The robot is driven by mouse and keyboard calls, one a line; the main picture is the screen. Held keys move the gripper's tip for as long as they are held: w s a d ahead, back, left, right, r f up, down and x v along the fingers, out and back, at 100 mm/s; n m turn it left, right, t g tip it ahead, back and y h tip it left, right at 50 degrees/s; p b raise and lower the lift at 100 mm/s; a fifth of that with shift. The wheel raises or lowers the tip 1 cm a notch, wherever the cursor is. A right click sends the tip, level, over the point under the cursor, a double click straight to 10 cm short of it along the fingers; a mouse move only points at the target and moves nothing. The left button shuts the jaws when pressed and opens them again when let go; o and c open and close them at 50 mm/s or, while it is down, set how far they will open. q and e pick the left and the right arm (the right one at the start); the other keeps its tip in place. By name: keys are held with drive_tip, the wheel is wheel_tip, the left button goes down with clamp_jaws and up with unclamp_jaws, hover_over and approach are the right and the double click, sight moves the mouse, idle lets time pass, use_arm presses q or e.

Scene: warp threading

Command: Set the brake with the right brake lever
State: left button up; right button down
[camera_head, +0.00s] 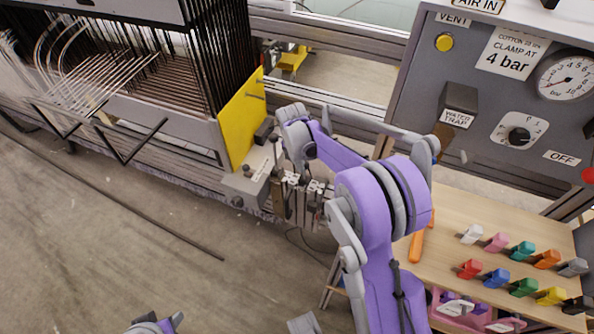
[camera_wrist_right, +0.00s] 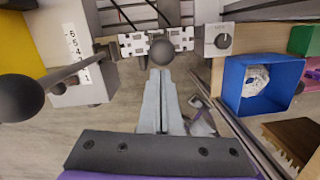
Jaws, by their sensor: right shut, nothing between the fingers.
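My right gripper (camera_wrist_right: 160,105) is shut and empty in the right wrist view, its two fingers together. A round black lever knob (camera_wrist_right: 162,52) is just beyond the fingertips; I cannot tell whether they touch it. A second, larger-looking black knob (camera_wrist_right: 20,97) on a rod is at the left, beside a numbered scale (camera_wrist_right: 78,52). I cannot tell for certain which is the right brake lever. In the head view, my right arm reaches the grey box (camera_head: 249,178) at the machine's end and hides part of it. A piece of my left arm (camera_head: 155,324) shows at the bottom edge.
A yellow panel (camera_head: 240,118) stands behind the grey box. A grey control panel (camera_head: 520,85) with a gauge is at the right. A wooden table (camera_head: 455,220) holds several coloured clips. A blue bin (camera_wrist_right: 233,76) is right of my gripper. Floor at the left is mostly clear.

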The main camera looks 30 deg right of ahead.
use_arm(q)
drive_tip(key=shift+r, duration=0.1)
use_arm(e)
drive_tip(key=shift+w+d+r, duration=0.15)
drive_tip(key=shift+w+d, duration=0.15)
use_arm(q)
drive_tip(key=shift+a, duration=0.1)
use_arm(e)
drive_tip(key=shift+d, duration=0.1)
use_arm(q)
drive_tip(key=shift+s+d+r+p, duration=0.2)
drive_tip(key=shift+s+r+p, duration=0.25)
drive_tip(key=shift+r+p, duration=0.1)
drive_tip(key=shift+s+d+r+p, duration=0.2)
drive_tip(key=shift+s+r+p, duration=0.2)
drive_tip(key=shift+r+p, duration=0.15)
use_arm(e)
drive_tip(key=s+a+r, duration=0.2)
drive_tip(key=a+r, duration=0.2)
drive_tip(key=r, duration=0.6)
drive_tip(key=shift+a+r, duration=0.2)
drive_tip(key=shift+r, duration=0.2)
